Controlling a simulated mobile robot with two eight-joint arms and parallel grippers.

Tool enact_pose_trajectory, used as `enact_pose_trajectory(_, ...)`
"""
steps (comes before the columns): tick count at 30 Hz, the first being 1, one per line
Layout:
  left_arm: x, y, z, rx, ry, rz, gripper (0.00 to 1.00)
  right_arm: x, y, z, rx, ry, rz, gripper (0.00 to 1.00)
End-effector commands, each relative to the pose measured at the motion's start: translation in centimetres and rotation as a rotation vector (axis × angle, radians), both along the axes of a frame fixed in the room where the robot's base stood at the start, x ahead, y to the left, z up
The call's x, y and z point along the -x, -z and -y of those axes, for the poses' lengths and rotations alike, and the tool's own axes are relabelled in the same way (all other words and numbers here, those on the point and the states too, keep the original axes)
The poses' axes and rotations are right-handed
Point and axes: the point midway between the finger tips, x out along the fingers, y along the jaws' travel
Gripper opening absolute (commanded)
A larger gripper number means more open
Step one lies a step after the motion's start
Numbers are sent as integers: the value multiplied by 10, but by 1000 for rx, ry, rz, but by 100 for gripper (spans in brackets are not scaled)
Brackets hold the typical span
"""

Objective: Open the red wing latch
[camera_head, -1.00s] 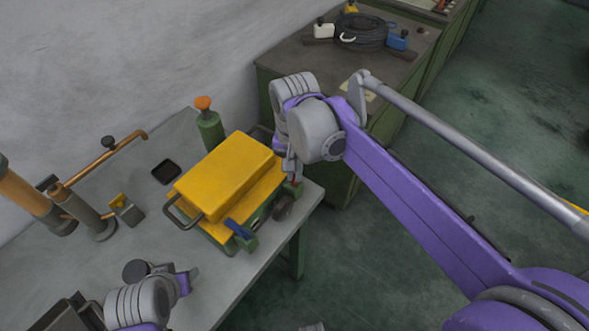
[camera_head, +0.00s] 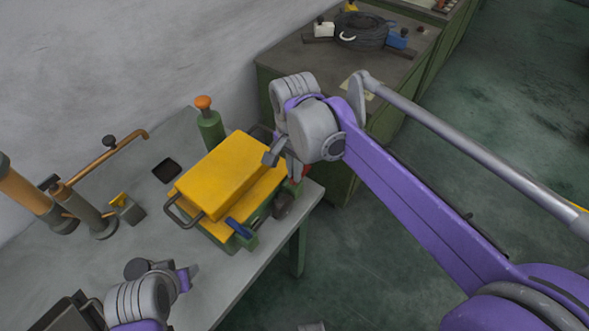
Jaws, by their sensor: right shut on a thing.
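The yellow-topped machine (camera_head: 222,178) with a green base stands on the grey workbench. The red wing latch (camera_head: 304,171) shows as a small red patch at the machine's right end, mostly hidden behind my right gripper. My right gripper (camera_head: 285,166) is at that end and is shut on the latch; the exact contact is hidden. A blue wing latch (camera_head: 238,227) sits on the machine's near corner. My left gripper (camera_head: 187,279) is low over the bench at the lower left, apart from the machine; its fingertips are not clear.
A green post with an orange knob (camera_head: 206,118) stands behind the machine. A black square pad (camera_head: 166,170) and a copper-coloured lever device (camera_head: 95,215) are to its left. A green cabinet (camera_head: 330,75) with a coiled cable stands behind. The floor at right is open.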

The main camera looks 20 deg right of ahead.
Motion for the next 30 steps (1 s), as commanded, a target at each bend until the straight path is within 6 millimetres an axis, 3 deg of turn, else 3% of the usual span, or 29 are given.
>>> enact_pose_trajectory(7,0,1,0,0,0,-1,50,2,3,-1,-2,2,-5,0)
enact_pose_trajectory(9,0,1,0,0,0,-1,50,2,3,-1,-2,2,-5,16)
enact_pose_trajectory(13,0,1,0,0,0,-1,50,2,3,-1,-2,1,-5,38)
enact_pose_trajectory(30,0,1,0,0,0,0,50,0,3,-1,-4,-1,0,38)
